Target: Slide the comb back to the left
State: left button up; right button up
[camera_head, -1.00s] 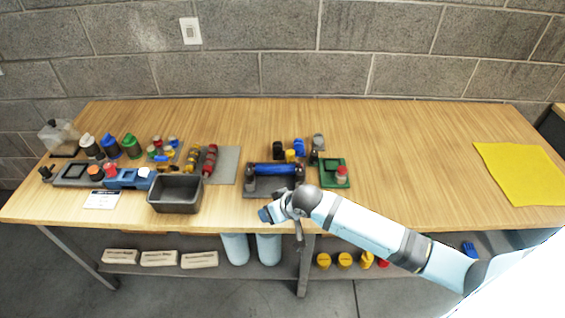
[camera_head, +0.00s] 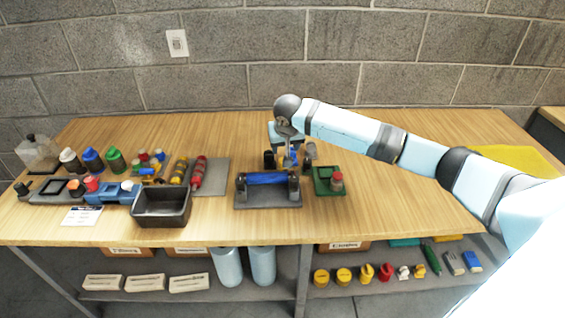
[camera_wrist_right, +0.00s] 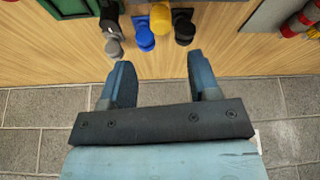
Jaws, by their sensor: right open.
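No part is clearly recognisable as a comb. A blue bar (camera_head: 266,178) lies across two dark posts on a grey base in the middle of the table. Behind it stands a small group of pegs: a black peg (camera_wrist_right: 183,28), a yellow peg (camera_wrist_right: 160,20), a blue peg (camera_wrist_right: 143,36) and a grey peg (camera_wrist_right: 113,46). My right gripper (camera_wrist_right: 160,76) is open, with nothing between its fingers. In the head view it hangs at the back of this group and partly hides it. My left gripper is out of view.
A green tray (camera_head: 322,187) with a red-topped jar is right of the bar. A black bin (camera_head: 161,220) stands left at the front edge, with red rollers (camera_head: 199,172) behind it. Several bottles and blocks fill the far left. A yellow sheet (camera_head: 520,158) lies far right.

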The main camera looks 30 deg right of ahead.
jog(key=b+x, duration=0.1)
jog(key=x, duration=0.8)
jog(key=shift+f, duration=0.1)
jog(key=shift+w+f, duration=0.1)
jog(key=shift+f, duration=0.2)
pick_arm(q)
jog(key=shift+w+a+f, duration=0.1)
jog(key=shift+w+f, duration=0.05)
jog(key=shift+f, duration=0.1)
pick_arm(e)
jog(key=shift+c, duration=0.2)
